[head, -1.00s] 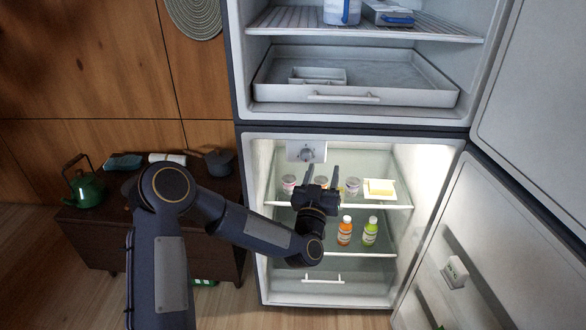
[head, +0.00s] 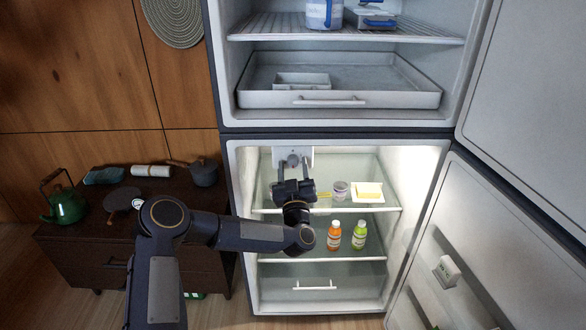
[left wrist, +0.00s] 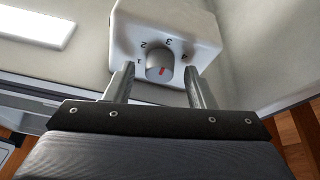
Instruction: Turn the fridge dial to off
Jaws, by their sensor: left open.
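My left gripper (left wrist: 160,84) is open, with one finger on each side of the dial and the knob between the tips. I cannot tell whether they touch it. In the head view my left gripper (head: 293,178) is just below and in front of the dial. My right gripper is not in view.
A glass shelf (head: 345,209) below holds a jar (head: 340,190) and a butter dish (head: 367,192). Orange (head: 334,236) and green (head: 359,235) bottles stand lower. The fridge door (head: 470,250) is open at the right. A dark cabinet with a green kettle (head: 65,204) is at the left.

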